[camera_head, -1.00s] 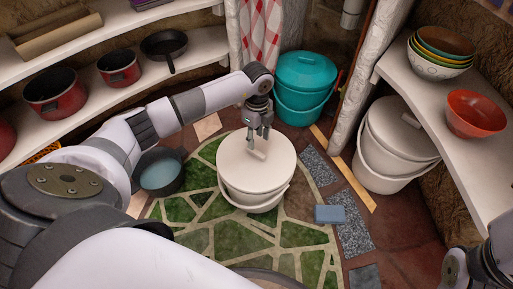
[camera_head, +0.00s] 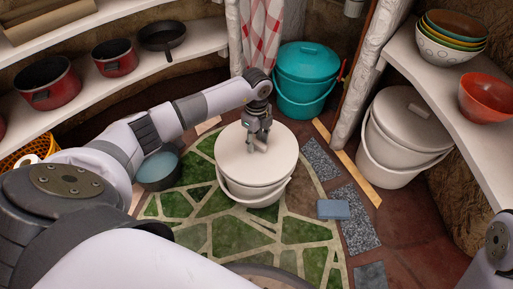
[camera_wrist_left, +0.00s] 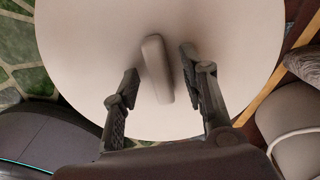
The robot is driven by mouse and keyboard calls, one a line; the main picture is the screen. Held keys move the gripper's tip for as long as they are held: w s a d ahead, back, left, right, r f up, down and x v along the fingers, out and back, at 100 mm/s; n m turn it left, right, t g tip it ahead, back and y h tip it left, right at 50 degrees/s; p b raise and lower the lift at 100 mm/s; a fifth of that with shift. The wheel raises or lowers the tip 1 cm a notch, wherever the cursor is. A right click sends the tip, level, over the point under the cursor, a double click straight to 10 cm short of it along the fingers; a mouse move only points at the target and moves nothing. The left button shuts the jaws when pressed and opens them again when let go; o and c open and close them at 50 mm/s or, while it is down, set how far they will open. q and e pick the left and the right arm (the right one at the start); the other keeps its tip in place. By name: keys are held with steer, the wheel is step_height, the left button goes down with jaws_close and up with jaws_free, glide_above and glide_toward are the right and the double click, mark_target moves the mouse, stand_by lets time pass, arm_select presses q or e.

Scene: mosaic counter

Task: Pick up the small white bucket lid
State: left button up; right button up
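The small white bucket (camera_head: 232,192) stands on the green mosaic floor with its round white lid (camera_head: 235,158) on top. The lid's raised bar handle (camera_wrist_left: 156,68) shows in the left wrist view, and the lid (camera_wrist_left: 90,55) fills most of that view. My left gripper (camera_head: 257,146) points down over the middle of the lid. In the left wrist view its two fingers (camera_wrist_left: 160,72) are apart, one on each side of the handle, with gaps visible. It is open and holds nothing. My right gripper does not show clearly; only part of my right arm is at the lower right.
A teal lidded bucket (camera_head: 304,92) stands behind the white one. A larger white bucket (camera_head: 388,160) is at the right, under a shelf with bowls. A blue block (camera_head: 333,209) lies right of the small bucket. A dark pot (camera_head: 158,172) stands at the left.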

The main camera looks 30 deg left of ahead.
arm_select(q)
jaws_close()
stand_by(0.4)
steer(key=shift+r, duration=0.1)
